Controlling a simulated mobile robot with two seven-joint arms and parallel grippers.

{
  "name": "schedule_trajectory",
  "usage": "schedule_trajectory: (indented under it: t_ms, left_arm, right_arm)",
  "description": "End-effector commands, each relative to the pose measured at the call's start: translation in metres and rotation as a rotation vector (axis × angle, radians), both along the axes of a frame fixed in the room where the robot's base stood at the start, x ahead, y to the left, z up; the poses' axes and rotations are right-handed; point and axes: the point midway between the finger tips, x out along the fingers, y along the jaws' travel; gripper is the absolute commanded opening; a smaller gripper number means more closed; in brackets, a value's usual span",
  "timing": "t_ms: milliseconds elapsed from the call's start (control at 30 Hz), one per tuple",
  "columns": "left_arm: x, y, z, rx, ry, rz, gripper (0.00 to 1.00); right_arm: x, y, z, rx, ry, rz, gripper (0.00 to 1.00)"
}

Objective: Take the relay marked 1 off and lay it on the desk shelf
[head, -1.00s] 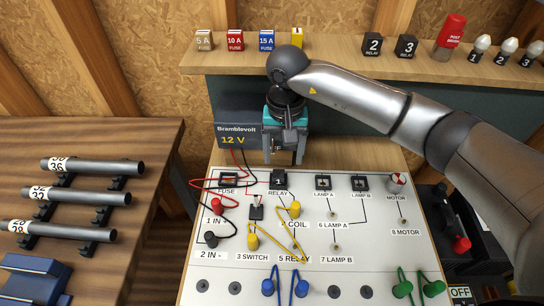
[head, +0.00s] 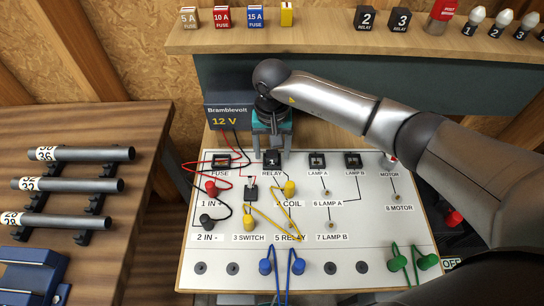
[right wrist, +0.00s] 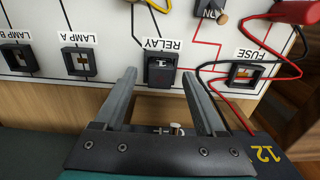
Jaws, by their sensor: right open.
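The relay marked 1 (head: 272,158) is a small black block in the RELAY socket at the top of the white board (head: 350,215). It also shows in the right wrist view (right wrist: 161,71), upper middle. My right gripper (head: 271,147) hangs just behind the relay in the head view. In the right wrist view its fingers (right wrist: 159,76) are apart and empty, one to each side of the relay's near side, not closed on it. The desk shelf (head: 325,38) runs along the back, above the board. My left gripper is not in view.
The shelf holds fuses (head: 222,17), a yellow block (head: 287,13), relays 2 (head: 367,19) and 3 (head: 401,20), a red-topped part and bulbs. Its middle is bare. Red, black and yellow wires surround the relay. The Bramblevolt box (head: 228,116) stands behind.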

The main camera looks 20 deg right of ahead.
Motion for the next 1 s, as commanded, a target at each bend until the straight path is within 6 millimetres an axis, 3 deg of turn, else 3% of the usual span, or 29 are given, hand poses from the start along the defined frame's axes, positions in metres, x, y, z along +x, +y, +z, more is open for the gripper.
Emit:
schedule_trajectory:
  t_ms: [67,667,1000]
  left_arm:
    - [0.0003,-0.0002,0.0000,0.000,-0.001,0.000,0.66]
    - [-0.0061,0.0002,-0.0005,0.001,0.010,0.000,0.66]
    - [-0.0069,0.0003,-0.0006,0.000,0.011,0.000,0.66]
  right_arm:
    - [0.0000,0.0001,0.0003,0.000,0.000,0.000,0.67]
    - [0.0002,-0.0001,0.0007,0.000,0.000,-0.001,0.00]
    - [0.0003,-0.0001,0.0009,0.000,-0.001,-0.001,0.00]
